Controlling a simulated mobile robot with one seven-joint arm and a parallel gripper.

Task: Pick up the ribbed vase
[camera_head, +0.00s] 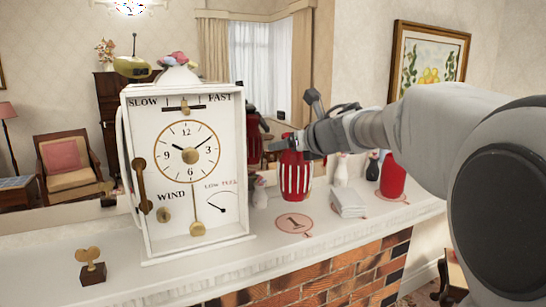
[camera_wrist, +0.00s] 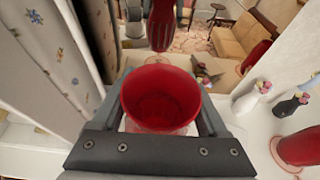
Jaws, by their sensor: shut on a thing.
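The ribbed vase (camera_head: 296,181), red with white vertical stripes, is upright at the right of the clock box in the head view. My gripper (camera_head: 291,144) is at its top and shut on it. In the wrist view the vase's round red mouth (camera_wrist: 160,98) sits between the two fingers. The vase's base is close above or on the mantel, behind a round mat marked 1 (camera_head: 294,225); I cannot tell if it touches. The fingers hide part of the rim.
A large white clock box (camera_head: 233,165) stands close left. A mirror is behind. A brass key (camera_head: 92,268) stands on the front left.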

